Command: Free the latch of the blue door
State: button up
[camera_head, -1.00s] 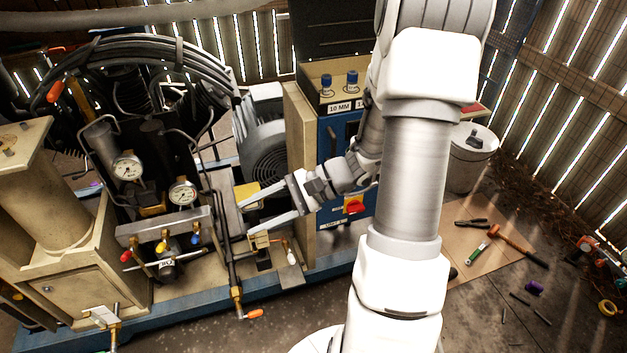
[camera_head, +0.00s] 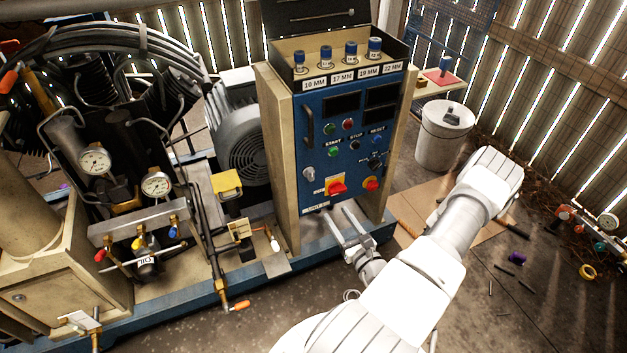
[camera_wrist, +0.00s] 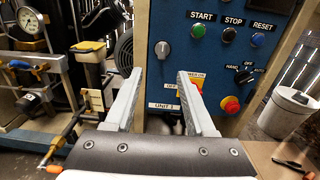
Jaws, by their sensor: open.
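The blue door (camera_head: 338,155) is the front of the control cabinet and looks closed. It bears a dark vertical handle (camera_head: 309,125) at its upper left. A small grey round knob (camera_head: 309,173), apparently the latch, sits lower on its left side. My gripper (camera_head: 337,213) is open and empty, in front of the door's lower edge. In the wrist view the door (camera_wrist: 205,55) faces me. The grey knob (camera_wrist: 162,50) lies just above and between my fingertips (camera_wrist: 160,72), apart from them. My right finger partly hides the red-and-yellow switch (camera_wrist: 190,82).
Several blue-topped sockets (camera_head: 350,50) stand on the cabinet top. The motor (camera_head: 245,130) and a gauge (camera_head: 157,184) are to the left. A white bucket (camera_head: 440,140) stands to the right. Pliers (camera_wrist: 287,163) lie on cardboard on the floor.

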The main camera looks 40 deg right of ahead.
jog(key=b, duration=0.2)
send_near(312, 174)
jog(key=shift+h, duration=0.3)
jog(key=x, duration=0.8)
jog(key=shift+w+f, duration=0.15)
jog(key=shift+w, duration=0.05)
grip_shut()
